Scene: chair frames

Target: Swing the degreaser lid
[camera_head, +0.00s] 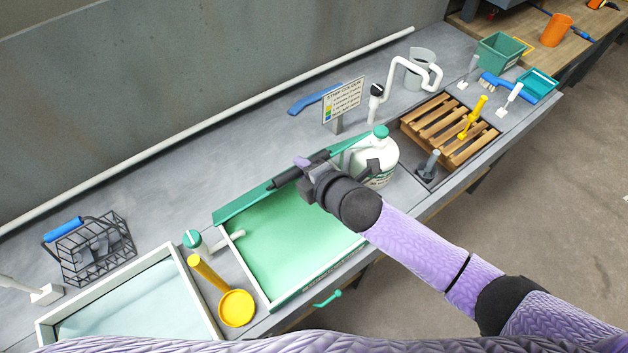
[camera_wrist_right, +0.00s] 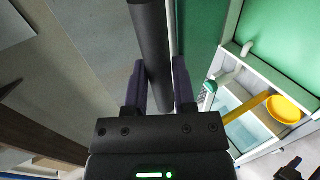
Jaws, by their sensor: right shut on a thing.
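The degreaser tank (camera_head: 262,277) is a white-rimmed basin with a bright green inside, in the middle of the bench. Its dark green lid (camera_head: 245,204) stands raised along the tank's back edge, and part of it is hidden behind my right gripper. A dark round handle bar (camera_head: 281,181) runs along the lid. My right gripper (camera_head: 299,170) is shut on this bar. In the right wrist view the bar (camera_wrist_right: 151,35) passes between the two purple fingers, with the green lid (camera_wrist_right: 200,30) beside it.
A white jug (camera_head: 377,170) with a green cap stands right of the tank, close to my right arm. A sign (camera_head: 343,100) stands behind. A yellow ladle-like tool (camera_head: 236,307) and another basin (camera_head: 130,305) are at left. A wooden slatted rack (camera_head: 437,120) is at right.

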